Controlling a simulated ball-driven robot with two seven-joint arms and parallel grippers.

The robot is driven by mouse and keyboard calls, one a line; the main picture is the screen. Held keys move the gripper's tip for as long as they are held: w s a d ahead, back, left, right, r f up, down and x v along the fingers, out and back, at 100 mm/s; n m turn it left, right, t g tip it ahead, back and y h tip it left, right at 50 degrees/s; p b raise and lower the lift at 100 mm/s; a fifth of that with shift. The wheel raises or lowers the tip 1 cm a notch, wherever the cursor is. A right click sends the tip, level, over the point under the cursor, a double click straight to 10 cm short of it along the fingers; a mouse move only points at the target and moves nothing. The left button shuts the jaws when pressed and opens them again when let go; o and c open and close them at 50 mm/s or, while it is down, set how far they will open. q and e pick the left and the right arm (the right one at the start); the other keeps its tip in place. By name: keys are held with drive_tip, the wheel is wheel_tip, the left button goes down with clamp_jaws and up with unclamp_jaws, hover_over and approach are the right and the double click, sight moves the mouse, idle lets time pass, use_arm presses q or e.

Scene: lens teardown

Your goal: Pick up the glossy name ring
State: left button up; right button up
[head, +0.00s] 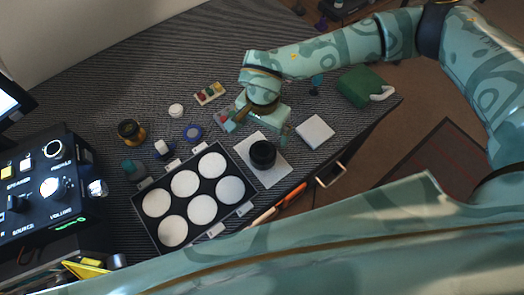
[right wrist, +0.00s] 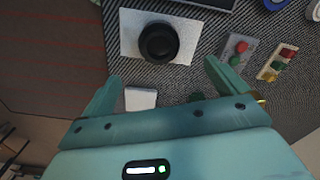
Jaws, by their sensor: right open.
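A black round lens (head: 262,153) stands on a white sheet (head: 279,172). A name ring cannot be told apart from the rest of the dark lens at this size. The lens also shows in the right wrist view (right wrist: 158,43), at the top between and beyond the fingertips. My right gripper (head: 256,132) is open and empty, just behind the lens in the head view and apart from it. Its two spread fingers also show in the right wrist view (right wrist: 162,76). My left gripper is not in view.
A black tray with several white round pads (head: 185,184) lies left of the sheet. A white square block (head: 315,131) lies to the right, near the table edge. Small coloured parts (head: 209,93) lie behind. A green case (head: 359,87) stands at the right edge.

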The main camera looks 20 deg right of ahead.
sight(263, 143)
wheel_tip(263, 143, down, 7)
drive_tip(key=shift+f+b, duration=0.1)
drive_tip(key=shift+b, duration=0.55)
drive_tip(key=f, duration=0.1)
drive_tip(key=f+b, duration=0.1)
drive_tip(key=f, duration=0.3)
drive_tip(key=shift+w+d+f+b, duration=0.1)
drive_tip(key=shift+d+b, duration=0.15)
drive_tip(key=shift+b, duration=0.1)
drive_tip(key=c, duration=1.1)
